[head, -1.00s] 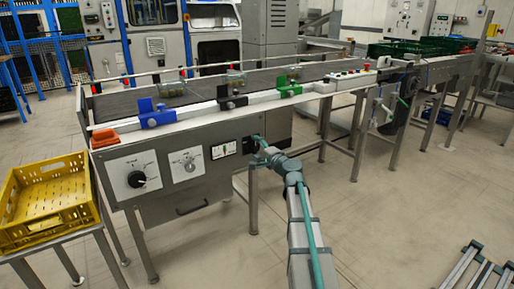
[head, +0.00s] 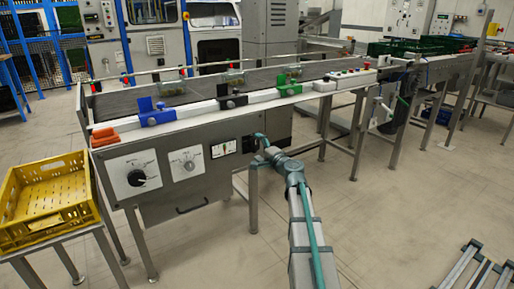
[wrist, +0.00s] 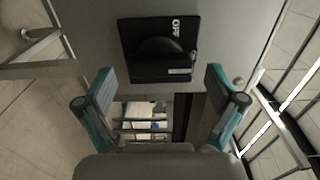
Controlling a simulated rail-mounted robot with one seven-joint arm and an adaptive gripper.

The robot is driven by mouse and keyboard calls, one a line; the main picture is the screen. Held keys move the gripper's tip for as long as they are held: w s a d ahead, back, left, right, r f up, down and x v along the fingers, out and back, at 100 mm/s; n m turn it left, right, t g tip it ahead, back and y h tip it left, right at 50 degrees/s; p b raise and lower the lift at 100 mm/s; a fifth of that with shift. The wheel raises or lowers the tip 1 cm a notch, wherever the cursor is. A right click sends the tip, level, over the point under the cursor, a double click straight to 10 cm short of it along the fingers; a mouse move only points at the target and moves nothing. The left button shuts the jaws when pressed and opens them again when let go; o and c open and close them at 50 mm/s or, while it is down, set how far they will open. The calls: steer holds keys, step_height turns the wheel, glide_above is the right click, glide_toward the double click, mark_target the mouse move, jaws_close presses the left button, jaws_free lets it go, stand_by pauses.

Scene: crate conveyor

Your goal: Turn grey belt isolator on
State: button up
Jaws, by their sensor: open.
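A black square switch plate (wrist: 146,76) with a dark rounded knob (wrist: 160,55) fills the upper middle of the wrist view. White lettering that looks like an inverted OFF is near its upper right corner, and a small pale label is at its lower right. The same dark switch (head: 248,144) is at the right end of the conveyor's front panel in the head view, partly hidden by my gripper. My gripper (wrist: 160,78) is open and empty, its two teal fingers apart on either side below the plate. I see no contact with the knob.
The front panel also carries a black dial (head: 137,178), a grey dial (head: 188,162) and a small display plate (head: 223,149). Jars stand on the grey belt (head: 125,101) above. A yellow crate (head: 22,236) is at the left.

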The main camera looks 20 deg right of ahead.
steer(key=s+d, duration=0.2)
steer(key=s, duration=0.9)
stand_by(0.3)
